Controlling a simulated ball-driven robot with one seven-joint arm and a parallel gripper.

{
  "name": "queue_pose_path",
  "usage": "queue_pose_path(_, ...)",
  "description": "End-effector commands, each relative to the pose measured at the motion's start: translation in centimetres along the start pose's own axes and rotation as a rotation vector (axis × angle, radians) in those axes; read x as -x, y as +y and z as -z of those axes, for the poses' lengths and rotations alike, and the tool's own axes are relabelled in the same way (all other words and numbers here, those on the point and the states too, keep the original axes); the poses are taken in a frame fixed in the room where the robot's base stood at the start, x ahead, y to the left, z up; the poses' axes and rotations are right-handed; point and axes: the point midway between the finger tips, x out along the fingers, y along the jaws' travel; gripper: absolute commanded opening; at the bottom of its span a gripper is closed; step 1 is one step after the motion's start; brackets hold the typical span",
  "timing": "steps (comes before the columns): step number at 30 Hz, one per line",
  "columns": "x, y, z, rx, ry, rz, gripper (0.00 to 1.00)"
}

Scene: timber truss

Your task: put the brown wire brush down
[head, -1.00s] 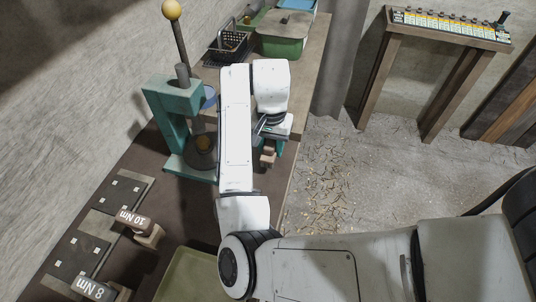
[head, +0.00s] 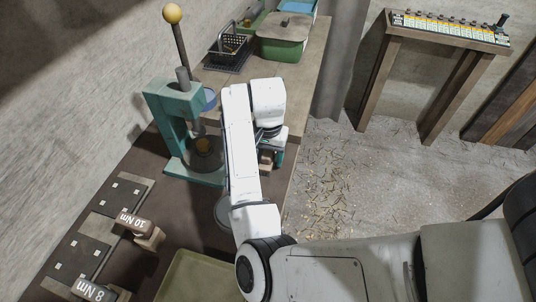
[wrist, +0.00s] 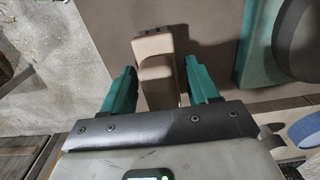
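The brown wire brush shows in the wrist view as a tan block (wrist: 156,60) between my two green fingers. In the head view, a small brown end of the brush (head: 266,160) shows beside my gripper (head: 274,153), near the right edge of the dark worktop (head: 190,215). The bristles are not visible. I cannot tell whether the brush touches the worktop.
A green lever press (head: 165,125) stands left of my arm. Torque-labelled blocks (head: 137,224) and a green tray (head: 195,278) are nearer. A black basket (head: 228,52) and a green box (head: 284,38) stand at the back. Chips litter the floor (head: 325,190) beyond the edge.

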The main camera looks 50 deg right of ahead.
Motion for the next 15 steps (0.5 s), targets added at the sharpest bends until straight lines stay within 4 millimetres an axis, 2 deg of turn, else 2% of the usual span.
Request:
queue_pose_path(14, -0.7, 0.0, 0.0, -0.001, 0.000, 0.001, 0.65)
queue_pose_path(15, 0.5, -0.1, 0.1, -0.001, 0.002, 0.003, 0.65)
